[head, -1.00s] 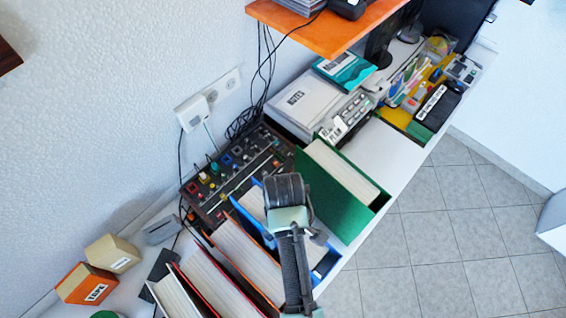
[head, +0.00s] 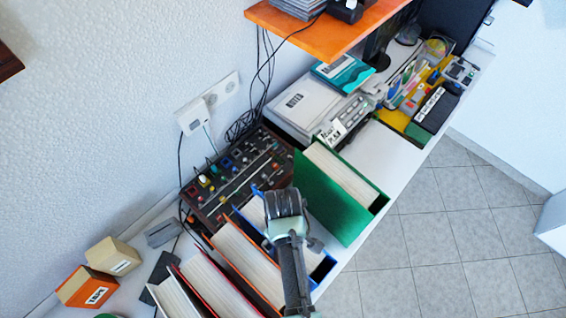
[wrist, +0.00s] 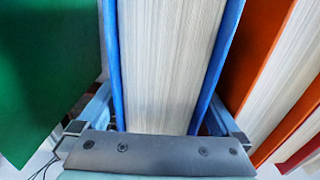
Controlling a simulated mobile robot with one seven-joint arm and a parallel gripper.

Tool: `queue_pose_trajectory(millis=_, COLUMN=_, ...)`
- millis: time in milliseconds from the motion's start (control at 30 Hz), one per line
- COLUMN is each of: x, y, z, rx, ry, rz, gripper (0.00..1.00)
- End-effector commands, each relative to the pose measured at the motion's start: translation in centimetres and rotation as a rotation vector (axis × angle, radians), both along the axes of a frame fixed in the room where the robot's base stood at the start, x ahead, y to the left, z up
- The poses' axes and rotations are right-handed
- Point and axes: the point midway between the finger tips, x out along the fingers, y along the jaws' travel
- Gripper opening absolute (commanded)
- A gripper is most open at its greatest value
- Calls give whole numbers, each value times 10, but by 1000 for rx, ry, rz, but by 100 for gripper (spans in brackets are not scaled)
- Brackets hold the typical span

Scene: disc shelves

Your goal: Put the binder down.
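The blue binder (head: 322,270) stands upright, pages up, between the green binder (head: 340,200) and an orange binder (head: 243,255). My gripper (head: 285,228) is over it in the head view, and my arm hides part of it. In the wrist view the blue binder (wrist: 115,65) lies between my two fingers (wrist: 160,103), one against each cover. My gripper appears shut on it. The binder's lower edge is hidden, so I cannot tell whether it touches the white shelf (head: 388,150).
A red binder (head: 205,285) stands left of the orange one. A mixer panel (head: 235,180) with knobs lies behind, against the wall. An orange upper shelf (head: 320,28) overhangs the back. Bare white surface shows right of the green binder.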

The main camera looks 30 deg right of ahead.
Motion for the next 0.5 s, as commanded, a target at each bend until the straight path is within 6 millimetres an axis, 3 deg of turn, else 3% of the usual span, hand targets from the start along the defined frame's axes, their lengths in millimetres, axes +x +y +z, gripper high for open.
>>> queue_pose_trajectory(millis=267, x=1, y=0, z=12, rx=-1, ry=-4, rz=0, gripper=100)
queue_pose_trajectory(millis=500, x=2, y=0, z=56, rx=-2, ry=-6, rz=0, gripper=100)
